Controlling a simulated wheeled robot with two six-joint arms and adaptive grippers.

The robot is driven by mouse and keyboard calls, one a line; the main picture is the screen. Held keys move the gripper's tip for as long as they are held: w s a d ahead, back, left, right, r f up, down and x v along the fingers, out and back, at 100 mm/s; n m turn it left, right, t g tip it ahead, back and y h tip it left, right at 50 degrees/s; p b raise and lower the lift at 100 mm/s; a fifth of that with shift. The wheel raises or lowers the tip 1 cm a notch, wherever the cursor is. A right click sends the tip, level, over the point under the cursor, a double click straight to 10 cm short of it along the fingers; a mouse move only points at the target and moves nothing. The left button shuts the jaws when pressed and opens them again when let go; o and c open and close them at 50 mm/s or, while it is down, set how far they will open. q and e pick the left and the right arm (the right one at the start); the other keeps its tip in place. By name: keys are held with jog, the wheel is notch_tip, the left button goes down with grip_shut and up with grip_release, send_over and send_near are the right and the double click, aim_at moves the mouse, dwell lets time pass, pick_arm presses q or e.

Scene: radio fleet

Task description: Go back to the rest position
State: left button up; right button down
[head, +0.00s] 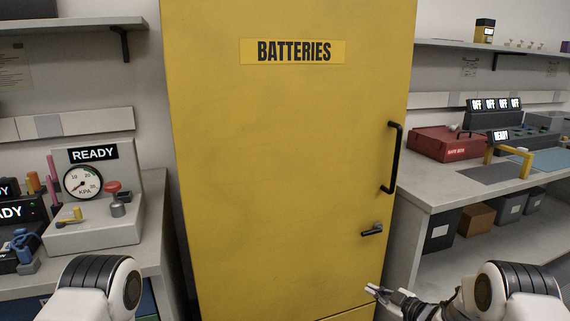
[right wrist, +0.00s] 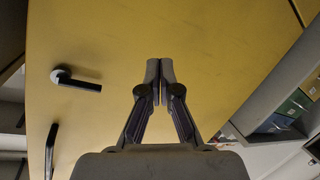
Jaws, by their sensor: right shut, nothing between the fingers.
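My right gripper (head: 378,291) is at the lower right of the head view, in front of the lower part of the yellow cabinet and apart from its handles. In the right wrist view its fingertips (right wrist: 160,72) meet, with nothing between them. The yellow cabinet (head: 280,170) is labelled BATTERIES, and its door looks closed. A black bar handle (head: 393,158) and a small lever latch (head: 372,229) are on the door's right side. The latch (right wrist: 76,80) also shows left of the fingers in the right wrist view. My left gripper is outside the view; only a part of my left arm shows.
A grey bench on the left holds a gauge unit (head: 95,200) with a READY sign. A bench on the right (head: 440,185) carries a red case (head: 440,144) and several devices, with bins below. Shelves hang on both walls.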

jog(key=s+a+f+m+g+h, duration=0.2)
jog(key=s+a+f+m, duration=0.1)
jog(key=s+f, duration=0.55)
jog(key=s+a+f+m+g+h, duration=0.25)
jog(key=s+f+m, duration=0.2)
jog(key=s, duration=0.65)
jog(key=s+d+f+m+g+h, duration=0.1)
jog(key=s+f+g, duration=0.1)
jog(key=s, duration=0.7)
jog(key=s+d+f+m+g+h, duration=0.1)
jog(key=s+m+g, duration=0.15)
jog(key=s, duration=0.75)
jog(key=s+d+r+m+g+h, duration=0.1)
jog(key=s+g, duration=0.1)
jog(key=s, duration=0.4)
jog(key=s+d+r+m+g+h, duration=0.1)
jog(key=s+d+g, duration=0.1)
jog(key=s, duration=0.4)
notch_tip(320, 180, up, 18)
jog(key=p, duration=1.8)
jog(key=shift+r, duration=0.15)
